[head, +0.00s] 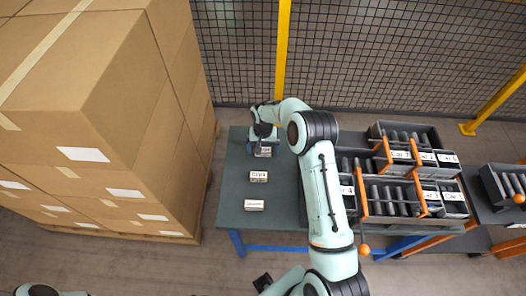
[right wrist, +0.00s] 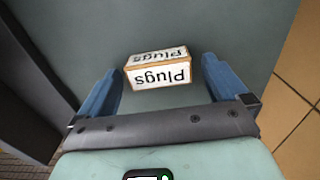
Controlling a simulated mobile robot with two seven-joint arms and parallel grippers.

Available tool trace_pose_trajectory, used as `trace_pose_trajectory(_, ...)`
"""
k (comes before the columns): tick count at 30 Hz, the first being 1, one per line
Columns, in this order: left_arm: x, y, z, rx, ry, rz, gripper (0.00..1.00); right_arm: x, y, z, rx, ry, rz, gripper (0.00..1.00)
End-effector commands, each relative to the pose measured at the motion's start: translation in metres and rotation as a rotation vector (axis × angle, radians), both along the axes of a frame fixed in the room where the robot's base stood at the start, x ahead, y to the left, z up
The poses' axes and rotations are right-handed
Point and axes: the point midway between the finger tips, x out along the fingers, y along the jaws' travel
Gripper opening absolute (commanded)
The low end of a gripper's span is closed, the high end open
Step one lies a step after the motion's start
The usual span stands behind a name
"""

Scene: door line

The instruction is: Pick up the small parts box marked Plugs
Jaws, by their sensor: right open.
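The small parts box marked Plugs (right wrist: 158,74) sits on the grey table top in the right wrist view, its label turned upside down. It is a small tan box with white labels. My right gripper (right wrist: 161,66) is open, with one blue finger on each side of the box and a gap to each. In the head view, the right gripper (head: 262,142) is over the far box (head: 264,152), which it partly covers. My left gripper does not show.
Two more small labelled boxes, one marked Clips (head: 258,176) and one nearer (head: 254,205), stand in line on the table (head: 232,190). Grey bins (head: 402,192) with dark parts fill its right side. Stacked cartons (head: 110,110) rise on the left. A mesh fence (head: 380,50) stands behind.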

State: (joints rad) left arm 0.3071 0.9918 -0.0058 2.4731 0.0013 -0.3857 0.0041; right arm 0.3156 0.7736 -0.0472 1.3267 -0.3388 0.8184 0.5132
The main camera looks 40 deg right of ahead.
Motion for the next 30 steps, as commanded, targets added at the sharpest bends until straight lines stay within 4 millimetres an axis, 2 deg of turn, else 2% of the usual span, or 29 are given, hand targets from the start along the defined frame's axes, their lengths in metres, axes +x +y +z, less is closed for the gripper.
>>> trace_pose_trajectory(6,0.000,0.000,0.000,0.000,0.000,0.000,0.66,0.000,0.000,-0.001,-0.001,-0.001,0.000,1.00)
trace_pose_trajectory(8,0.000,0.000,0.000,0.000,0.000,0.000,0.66,0.000,0.000,-0.001,0.000,0.000,0.000,0.80)
trace_pose_trajectory(9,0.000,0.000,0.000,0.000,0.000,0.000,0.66,0.000,0.000,-0.001,0.000,0.000,0.000,0.67)
trace_pose_trajectory(12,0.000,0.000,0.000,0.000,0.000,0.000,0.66,0.000,0.000,-0.001,0.000,0.000,0.000,0.40)
trace_pose_trajectory(23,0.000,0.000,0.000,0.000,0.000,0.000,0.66,0.000,0.000,0.003,0.000,-0.001,0.000,0.39)
trace_pose_trajectory(26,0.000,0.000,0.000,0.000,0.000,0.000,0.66,0.001,0.000,0.011,0.000,-0.002,0.000,0.39)
trace_pose_trajectory(30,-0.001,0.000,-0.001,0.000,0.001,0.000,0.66,0.001,0.000,0.032,0.000,-0.004,0.001,0.39)
